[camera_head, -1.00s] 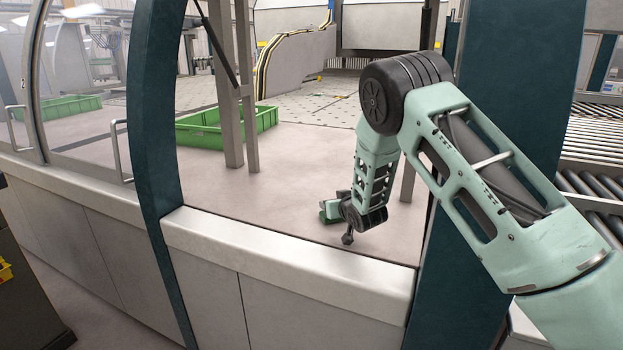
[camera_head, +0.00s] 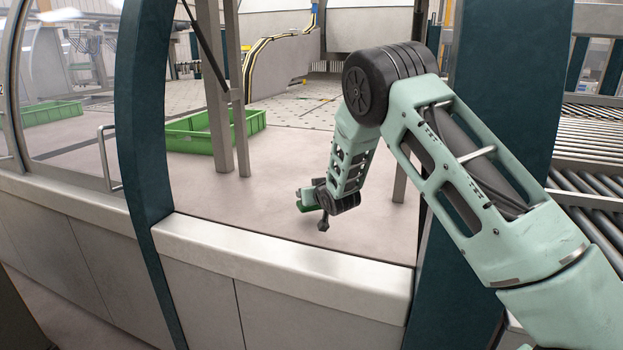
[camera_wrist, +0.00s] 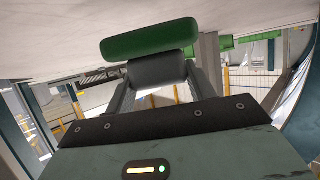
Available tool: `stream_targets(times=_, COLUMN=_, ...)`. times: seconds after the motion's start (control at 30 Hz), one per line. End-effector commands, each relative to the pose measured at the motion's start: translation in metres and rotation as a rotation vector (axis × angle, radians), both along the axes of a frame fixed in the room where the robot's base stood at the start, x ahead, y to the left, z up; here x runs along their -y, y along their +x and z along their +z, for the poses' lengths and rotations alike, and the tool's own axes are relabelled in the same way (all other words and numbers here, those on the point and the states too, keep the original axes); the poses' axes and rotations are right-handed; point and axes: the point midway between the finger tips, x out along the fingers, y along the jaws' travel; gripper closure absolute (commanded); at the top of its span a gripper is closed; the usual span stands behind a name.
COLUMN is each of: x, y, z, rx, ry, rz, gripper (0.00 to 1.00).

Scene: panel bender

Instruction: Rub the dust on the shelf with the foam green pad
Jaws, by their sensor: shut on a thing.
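The foam green pad (camera_wrist: 150,40) is in the jaws of my gripper (camera_wrist: 158,72), across the top middle of the wrist view, with a dark grey block-like part just below it. In the head view the green pad (camera_head: 308,205) shows small at the end of my gripper (camera_head: 318,196), low over the pale shelf (camera_head: 270,225). In the wrist view the shelf surface (camera_wrist: 50,40) fills the top, close to the pad. I cannot tell whether the pad touches it. No dust can be made out.
A green crate (camera_head: 213,133) stands on the shelf behind a grey post (camera_head: 221,100). A dark teal curved frame (camera_head: 142,120) bounds the opening at left and a teal column (camera_head: 500,150) at right. A raised metal sill (camera_head: 285,265) runs along the front. Rollers (camera_head: 590,205) lie at far right.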

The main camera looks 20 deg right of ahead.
Motion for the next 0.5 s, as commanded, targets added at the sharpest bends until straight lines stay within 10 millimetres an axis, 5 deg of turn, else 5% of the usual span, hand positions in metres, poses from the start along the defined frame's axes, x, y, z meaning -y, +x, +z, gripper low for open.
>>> stream_targets(times=0.5, x=-0.002, y=0.010, z=0.044, rx=0.003, ry=0.000, rz=0.001, gripper=0.72)
